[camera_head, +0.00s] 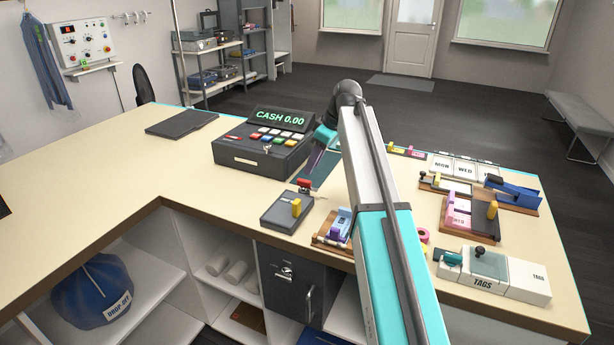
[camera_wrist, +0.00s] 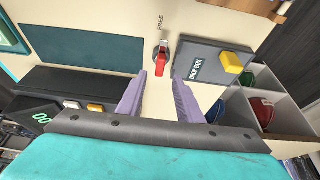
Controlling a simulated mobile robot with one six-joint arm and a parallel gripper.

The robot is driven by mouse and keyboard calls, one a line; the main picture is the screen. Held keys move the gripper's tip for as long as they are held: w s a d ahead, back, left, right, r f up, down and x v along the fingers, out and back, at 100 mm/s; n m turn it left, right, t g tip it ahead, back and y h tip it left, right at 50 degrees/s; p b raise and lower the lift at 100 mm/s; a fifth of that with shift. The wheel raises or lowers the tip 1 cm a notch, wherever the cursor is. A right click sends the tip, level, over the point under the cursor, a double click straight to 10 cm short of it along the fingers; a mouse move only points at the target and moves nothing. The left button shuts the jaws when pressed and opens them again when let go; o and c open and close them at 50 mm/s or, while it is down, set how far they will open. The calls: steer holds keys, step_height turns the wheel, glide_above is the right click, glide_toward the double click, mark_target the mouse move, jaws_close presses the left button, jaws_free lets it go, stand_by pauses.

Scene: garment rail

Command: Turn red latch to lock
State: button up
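The red latch (camera_wrist: 161,58) is mounted on the counter top beside a grey box, with the word FREE printed near one end of it in the wrist view. In the head view the red latch (camera_head: 304,186) sits at the grey box's far corner. My gripper (camera_wrist: 160,82) is open, with its two purple fingers apart and nothing between them. In the wrist view the latch lies just ahead of the fingertips, roughly in line with the gap. In the head view my gripper (camera_head: 316,160) hangs above the counter near the latch, its tips partly hidden.
The grey box (camera_head: 287,212) with a yellow knob (camera_head: 297,207) is right beside the latch. The cash register (camera_head: 262,140) stands behind it. A small wooden stand (camera_head: 331,231) is at the front right.

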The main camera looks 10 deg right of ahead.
mark_target(304, 180)
steer(key=shift+p+x, duration=0.5)
steer(key=shift+x, duration=2.85)
jaws_close()
